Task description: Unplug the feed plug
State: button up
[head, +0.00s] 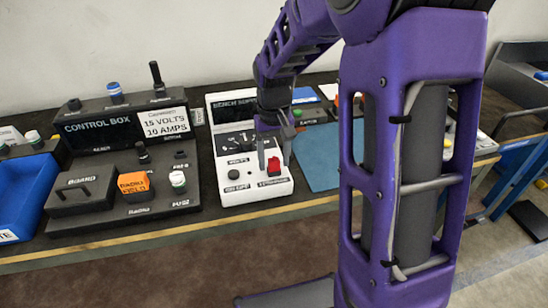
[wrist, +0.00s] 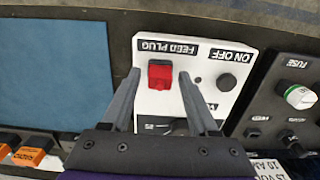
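The red feed plug (head: 273,165) sits in the front right part of the white bench supply (head: 230,188). In the wrist view the plug (wrist: 159,77) is beside the printed words FEED PLUG. My gripper (head: 273,157) is above the bench supply, pointing down. Its two fingers (wrist: 158,80) are open, one on each side of the plug, with a visible gap on both sides. How far the fingertips are above the panel is hard to tell.
A black ON OFF button (wrist: 227,82) is beside the plug on the same panel. The black control box (head: 120,130) stands to the left, with an orange block (head: 134,184). A flat blue mat (head: 317,160) lies to the right. A blue bin (head: 28,195) is far left.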

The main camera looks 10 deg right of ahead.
aim_at(274, 159)
jog(key=shift+r, duration=0.1)
notch_tip(274, 159, up, 17)
jog(key=p, duration=0.2)
jog(key=shift+r+p, duration=0.1)
jog(key=shift+p, duration=0.25)
dwell(0.5)
